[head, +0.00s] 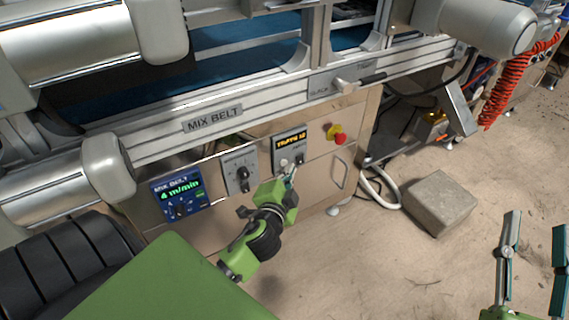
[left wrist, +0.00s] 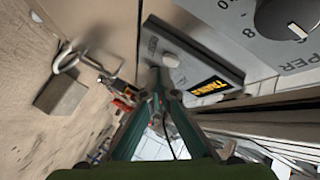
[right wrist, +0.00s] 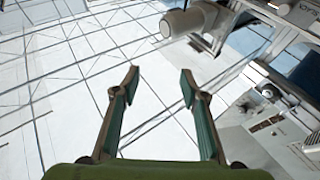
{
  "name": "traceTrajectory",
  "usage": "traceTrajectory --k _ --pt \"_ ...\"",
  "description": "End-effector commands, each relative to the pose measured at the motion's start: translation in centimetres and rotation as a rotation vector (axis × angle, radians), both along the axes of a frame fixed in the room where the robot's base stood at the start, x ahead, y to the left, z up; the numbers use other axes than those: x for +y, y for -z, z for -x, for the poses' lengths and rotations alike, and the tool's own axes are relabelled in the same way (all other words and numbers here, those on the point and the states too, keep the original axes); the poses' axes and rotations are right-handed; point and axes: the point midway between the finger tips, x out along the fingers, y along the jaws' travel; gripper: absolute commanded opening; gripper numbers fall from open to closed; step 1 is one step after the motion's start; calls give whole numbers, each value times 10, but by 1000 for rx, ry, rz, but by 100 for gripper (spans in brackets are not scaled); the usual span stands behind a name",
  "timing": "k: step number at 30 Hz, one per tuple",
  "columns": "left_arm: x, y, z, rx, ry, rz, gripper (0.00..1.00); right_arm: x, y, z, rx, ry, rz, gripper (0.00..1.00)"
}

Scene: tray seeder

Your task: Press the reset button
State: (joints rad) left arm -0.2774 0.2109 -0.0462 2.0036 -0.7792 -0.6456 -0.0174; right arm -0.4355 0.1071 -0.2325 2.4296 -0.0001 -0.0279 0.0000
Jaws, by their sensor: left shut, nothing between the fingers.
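The small tray counter panel (head: 289,145) has an amber display and sits on the machine's front. A pale round button (head: 284,162) shows below the display, and the same button (left wrist: 170,60) shows in the left wrist view; its label is too small to read surely. My left gripper (head: 291,170) is shut and empty, its tips at the lower part of this panel. In the left wrist view the fingertips (left wrist: 157,76) overlap the panel's edge area beside the button; I cannot tell whether they touch. My right gripper (head: 535,220) is open and empty, away at the right.
A dial panel (head: 240,172) and a blue mix belt display (head: 180,195) lie left of the counter. A red emergency knob (head: 340,138) and a door handle (head: 340,173) lie right. A grey block (head: 438,203) stands on the floor. The conveyor rail (head: 150,138) overhangs the panels.

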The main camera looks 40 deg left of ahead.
Motion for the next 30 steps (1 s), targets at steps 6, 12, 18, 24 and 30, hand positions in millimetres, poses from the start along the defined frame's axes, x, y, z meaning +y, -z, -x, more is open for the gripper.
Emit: traceTrajectory --k 6,12,18,24,30 --pt "2 0 -1 1 -1 0 0 0 2 -1 15 0 4 40" --pt "6 0 -2 1 -1 0 0 0 11 -5 62 2 17 40" --pt "8 -1 -3 0 0 0 0 -2 23 -7 109 9 29 40" --pt "8 0 -4 0 0 0 0 -2 28 -6 125 9 31 40" --pt "9 0 -4 0 0 0 0 -2 27 -6 123 8 31 40"
